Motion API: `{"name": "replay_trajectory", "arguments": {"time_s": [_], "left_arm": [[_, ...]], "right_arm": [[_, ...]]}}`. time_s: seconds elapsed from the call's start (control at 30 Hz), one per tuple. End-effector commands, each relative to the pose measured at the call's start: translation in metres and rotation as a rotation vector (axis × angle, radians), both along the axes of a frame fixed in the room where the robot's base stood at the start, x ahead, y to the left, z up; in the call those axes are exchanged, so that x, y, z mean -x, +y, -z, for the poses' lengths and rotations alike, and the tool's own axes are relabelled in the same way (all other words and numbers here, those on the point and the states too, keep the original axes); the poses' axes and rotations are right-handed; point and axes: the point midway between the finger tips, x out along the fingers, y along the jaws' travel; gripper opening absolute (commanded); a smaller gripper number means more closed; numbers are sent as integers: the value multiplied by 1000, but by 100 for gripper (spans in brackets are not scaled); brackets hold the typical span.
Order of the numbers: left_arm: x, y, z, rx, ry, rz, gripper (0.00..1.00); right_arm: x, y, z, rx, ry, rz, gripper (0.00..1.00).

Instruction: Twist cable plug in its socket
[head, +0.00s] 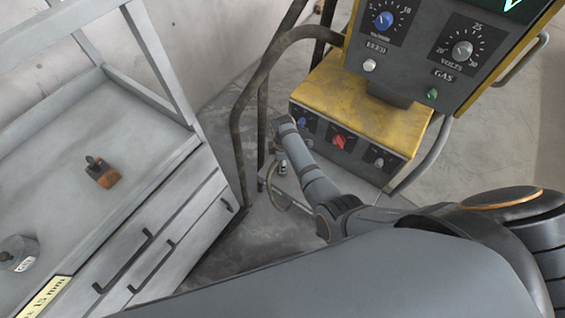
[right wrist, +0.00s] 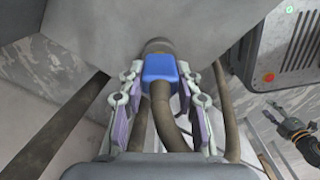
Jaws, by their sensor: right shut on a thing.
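In the right wrist view, the blue cable plug (right wrist: 160,70) sits between the fingers of my right gripper (right wrist: 160,82). The gripper is shut on it, with one finger on each side. A brown cable (right wrist: 168,125) runs from the plug back toward the camera. The plug's far end meets a dark round socket (right wrist: 157,45) on a grey metal surface; how deep it sits is hidden. In the head view, my right arm reaches toward the lower left of the yellow machine (head: 385,95), and plug and socket cannot be made out.
A grey drawer bench (head: 165,235) stands at the left, with a small orange-and-dark block (head: 103,174) on top. In the right wrist view, another brown cable runs beside the plug's cable, and a grey panel (right wrist: 278,50) stands at upper right.

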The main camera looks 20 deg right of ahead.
Motion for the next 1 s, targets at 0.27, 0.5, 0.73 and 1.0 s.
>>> {"name": "replay_trajectory", "arguments": {"time_s": [0.27, 0.5, 0.73, 1.0], "left_arm": [[0, 0, -12, 0, 0, 0, 48], [0, 0, -21, 0, 0, 0, 48], [0, 0, -21, 0, 1, 0, 48], [1, 0, -20, 0, 1, 0, 48]], "right_arm": [[0, 0, -3, 0, 1, 154, 0], [0, 0, -2, 1, 1, 361, 0], [0, 0, 0, 0, 1, 394, 0], [0, 0, 0, 0, 1, 392, 60]]}}
